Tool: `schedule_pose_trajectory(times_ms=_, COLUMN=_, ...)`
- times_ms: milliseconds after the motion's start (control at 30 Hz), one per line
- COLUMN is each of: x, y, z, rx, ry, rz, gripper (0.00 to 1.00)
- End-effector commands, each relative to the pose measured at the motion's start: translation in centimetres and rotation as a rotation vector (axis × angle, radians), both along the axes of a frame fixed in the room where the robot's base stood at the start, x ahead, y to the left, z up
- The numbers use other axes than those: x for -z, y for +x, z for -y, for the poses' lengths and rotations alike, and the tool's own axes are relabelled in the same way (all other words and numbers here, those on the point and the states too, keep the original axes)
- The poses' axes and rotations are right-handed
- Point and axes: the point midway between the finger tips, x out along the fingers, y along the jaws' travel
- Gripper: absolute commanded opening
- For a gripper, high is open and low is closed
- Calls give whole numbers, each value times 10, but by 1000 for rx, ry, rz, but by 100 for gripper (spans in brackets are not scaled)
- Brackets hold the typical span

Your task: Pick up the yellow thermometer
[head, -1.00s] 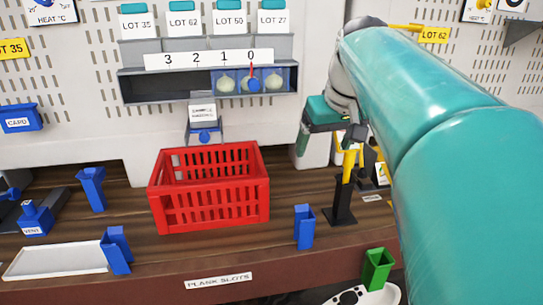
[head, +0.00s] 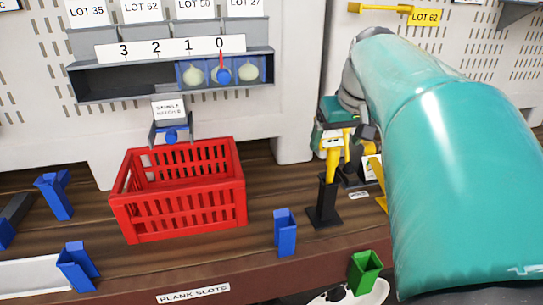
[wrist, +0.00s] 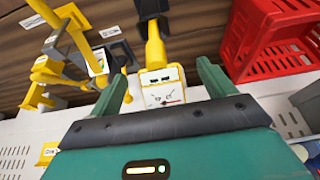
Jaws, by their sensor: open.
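The yellow thermometer (head: 331,160) stands upright in a black stand (head: 324,207) on the wooden bench, right of the red crate. In the wrist view, the thermometer (wrist: 160,84) shows a pale dial face and a yellow stem running into the black stand (wrist: 150,8). My gripper (wrist: 163,72) is open, with one teal finger on each side of the thermometer's head and a visible gap to each. In the head view, my gripper (head: 338,122) is at the thermometer's top and partly covers it.
The red crate (head: 180,200) stands left of the stand. Other yellow parts (wrist: 50,75) and a black holder lie close on the stand's other side. A blue holder (head: 285,232) and a green holder (head: 364,272) are at the bench front.

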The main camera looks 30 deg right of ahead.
Motion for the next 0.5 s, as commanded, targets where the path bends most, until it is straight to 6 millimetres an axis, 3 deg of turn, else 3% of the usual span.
schedule_pose_trajectory(times_ms=267, x=23, y=10, z=7, rx=4, ry=1, rz=-2, gripper=82)
schedule_pose_trajectory(times_ms=500, x=54, y=27, z=16, rx=4, ry=1, rz=-3, gripper=82)
